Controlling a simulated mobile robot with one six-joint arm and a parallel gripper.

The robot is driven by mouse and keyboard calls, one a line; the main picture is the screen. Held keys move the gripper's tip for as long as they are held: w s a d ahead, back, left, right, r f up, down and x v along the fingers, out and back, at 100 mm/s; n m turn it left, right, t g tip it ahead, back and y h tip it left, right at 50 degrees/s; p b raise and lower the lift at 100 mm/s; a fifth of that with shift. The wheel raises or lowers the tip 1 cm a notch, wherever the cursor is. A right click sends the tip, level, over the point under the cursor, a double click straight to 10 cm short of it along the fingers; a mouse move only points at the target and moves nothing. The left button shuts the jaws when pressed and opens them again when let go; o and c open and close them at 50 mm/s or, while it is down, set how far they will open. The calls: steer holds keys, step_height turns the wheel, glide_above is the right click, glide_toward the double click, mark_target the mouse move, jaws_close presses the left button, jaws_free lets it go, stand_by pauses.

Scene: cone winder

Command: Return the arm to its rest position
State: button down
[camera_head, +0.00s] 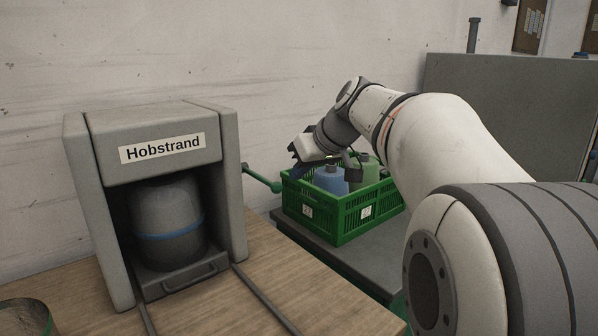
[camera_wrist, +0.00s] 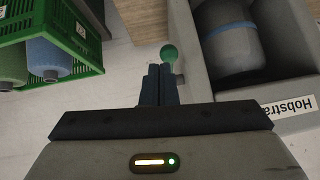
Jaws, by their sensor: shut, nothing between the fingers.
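My arm reaches in from the right in the head view. My gripper (camera_wrist: 158,84) is shut and empty in the wrist view, its two dark fingers together. In the head view my gripper (camera_head: 294,162) is beside the upper left edge of the green crate (camera_head: 345,222), partly hidden by my own wrist. The crate holds a blue cone (camera_head: 331,180) and a green cone (camera_head: 369,172). They also show in the wrist view, at the upper left.
A grey Hobstrand machine (camera_head: 163,143) with a grey, blue-banded cone (camera_head: 166,225) inside stands on the wooden table (camera_head: 250,285) at left. A green-knobbed lever (camera_head: 262,180) sticks out of its right side. A grey panel (camera_head: 510,100) stands behind my arm.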

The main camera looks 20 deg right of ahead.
steer(key=s+a+f+m+g+h+p, duration=0.1)
steer(key=s+f+p, duration=0.4)
steer(key=s, duration=0.8)
steer(key=s+a+f+m+g+h+p, duration=0.2)
steer(key=s+f+p, duration=0.3)
steer(key=s+f, duration=0.3)
steer(key=s+m+g+h, duration=0.1)
steer(key=s, duration=0.3)
steer(key=shift+s+a+g, duration=0.3)
steer(key=shift+s+g, duration=0.05)
steer(key=shift+g, duration=0.05)
